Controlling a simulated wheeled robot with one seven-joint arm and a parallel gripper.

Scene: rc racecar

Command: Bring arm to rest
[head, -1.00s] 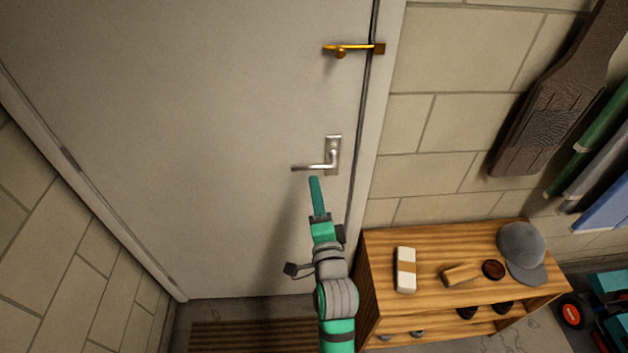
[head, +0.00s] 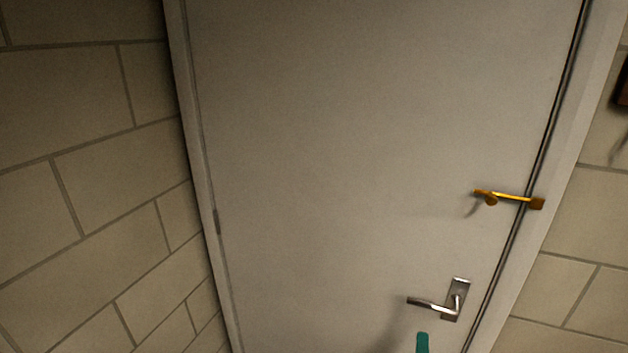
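Only the teal tip of my gripper (head: 422,343) shows, at the bottom edge of the head view. It is just below the silver door handle (head: 440,301) in the picture, and I cannot tell whether it touches the door. The rest of my arm is below the frame. Whether the fingers are open or shut does not show, and nothing held is visible.
A closed grey door (head: 370,150) fills the middle. A brass latch (head: 508,198) spans its right edge above the handle. Block walls stand at left (head: 90,200) and right (head: 595,285).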

